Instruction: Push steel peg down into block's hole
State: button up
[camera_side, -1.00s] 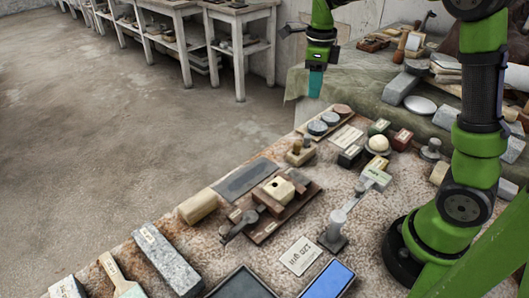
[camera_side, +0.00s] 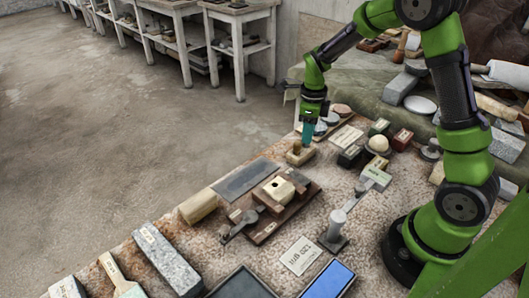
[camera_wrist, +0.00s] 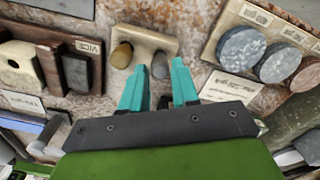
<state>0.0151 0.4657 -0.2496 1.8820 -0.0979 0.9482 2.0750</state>
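The grey steel peg (camera_wrist: 160,66) stands in a pale wooden holder (camera_wrist: 151,38) beside a brass-coloured peg (camera_wrist: 121,55). My gripper (camera_wrist: 159,72) is open over the holder, and the steel peg shows between its fingertips with a gap on each side. In the side view my gripper (camera_side: 306,143) points down at the holder (camera_side: 294,158) and hides the steel peg. The cream block (camera_side: 279,189) with a dark hole in its top sits in a wooden vise (camera_side: 268,228). The block also shows at the left of the wrist view (camera_wrist: 16,68).
Grey plaster discs (camera_wrist: 242,49) stand on a labelled board close to the right of the holder. A dark slab (camera_side: 245,178) and a pale cylinder (camera_side: 200,206) lie near the vise.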

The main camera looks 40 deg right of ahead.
jog(key=shift+f, duration=1.3)
grip_shut()
jog(key=shift+r, duration=0.1)
notch_tip(320, 180, up, 8)
jog(key=shift+r, duration=0.1)
jog(key=s+a+r+n, duration=0.1)
jog(key=s+a+n, duration=0.1)
jog(key=a, duration=0.7)
jog(key=s+a+r+n, duration=0.1)
jog(key=s+a+n, duration=0.2)
jog(key=a, duration=0.6)
jog(key=shift+a+n, duration=0.4)
jog(key=shift+n, duration=0.1)
